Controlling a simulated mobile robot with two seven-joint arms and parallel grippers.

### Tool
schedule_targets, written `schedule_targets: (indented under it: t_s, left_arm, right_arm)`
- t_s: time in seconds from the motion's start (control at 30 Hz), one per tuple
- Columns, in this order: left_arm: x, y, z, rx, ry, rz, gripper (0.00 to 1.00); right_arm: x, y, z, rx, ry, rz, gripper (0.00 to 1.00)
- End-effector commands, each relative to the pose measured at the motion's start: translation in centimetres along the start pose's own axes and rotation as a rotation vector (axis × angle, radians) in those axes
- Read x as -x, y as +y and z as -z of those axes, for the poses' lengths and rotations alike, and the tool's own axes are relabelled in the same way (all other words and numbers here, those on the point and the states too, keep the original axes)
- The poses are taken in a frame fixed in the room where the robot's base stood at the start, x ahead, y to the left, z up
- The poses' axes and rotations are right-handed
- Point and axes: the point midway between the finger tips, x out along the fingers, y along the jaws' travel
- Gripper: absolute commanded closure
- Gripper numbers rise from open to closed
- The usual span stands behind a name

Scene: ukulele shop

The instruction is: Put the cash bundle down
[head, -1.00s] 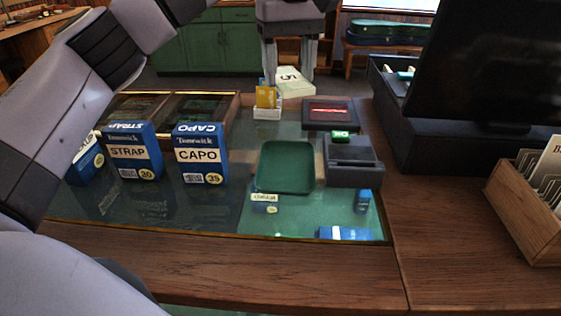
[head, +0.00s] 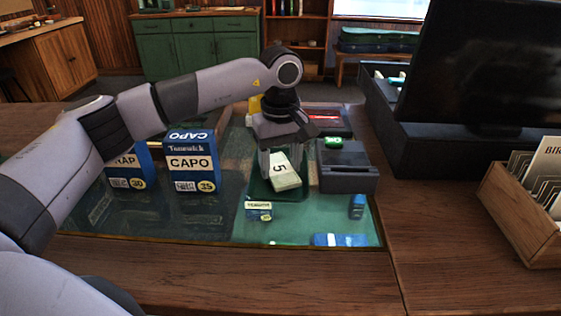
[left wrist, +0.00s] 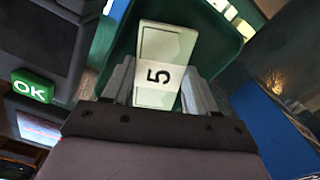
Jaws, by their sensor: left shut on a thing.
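The cash bundle (head: 284,172) is a pale green block of notes with a white band marked 5. My left gripper (head: 283,165) is shut on it, and it shows between the fingers in the left wrist view (left wrist: 160,65). The bundle is at the green tray (head: 256,190) on the glass counter. In the left wrist view the tray's wall (left wrist: 222,30) shows around the bundle. I cannot tell whether the bundle touches the tray's bottom. My right gripper is not in view.
A dark card terminal (head: 347,172) with a green OK display (left wrist: 33,86) stands just right of the tray. Blue CAPO (head: 192,163) and STRAP (head: 127,167) boxes stand to the left. A black monitor (head: 480,65) and a wooden card box (head: 520,215) are at the right.

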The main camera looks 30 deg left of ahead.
Motion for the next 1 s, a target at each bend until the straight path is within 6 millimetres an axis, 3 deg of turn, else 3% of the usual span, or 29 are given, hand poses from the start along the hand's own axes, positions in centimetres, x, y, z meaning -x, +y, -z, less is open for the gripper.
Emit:
schedule_targets:
  t_s: [0.4, 0.43, 0.77, 0.87, 1.0]
  left_arm:
    - [-0.8, 0.0, 0.0, -0.001, 0.000, -0.002, 0.78]
    - [-0.7, 0.0, 0.0, -0.001, 0.000, -0.002, 0.33]
    - [-0.5, 0.1, 0.0, -0.001, 0.000, -0.002, 0.32]
    - [0.2, 0.1, 0.0, -0.001, 0.002, -0.005, 0.32]
    - [2.6, 0.1, 0.0, -0.001, 0.003, -0.006, 0.32]
  right_arm:
    - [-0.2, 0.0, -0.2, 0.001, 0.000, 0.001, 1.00]
    - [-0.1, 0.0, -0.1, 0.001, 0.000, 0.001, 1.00]
    - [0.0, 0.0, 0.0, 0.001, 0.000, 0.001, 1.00]
    - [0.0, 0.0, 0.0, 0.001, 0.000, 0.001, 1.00]
    - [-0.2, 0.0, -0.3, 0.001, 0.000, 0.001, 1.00]
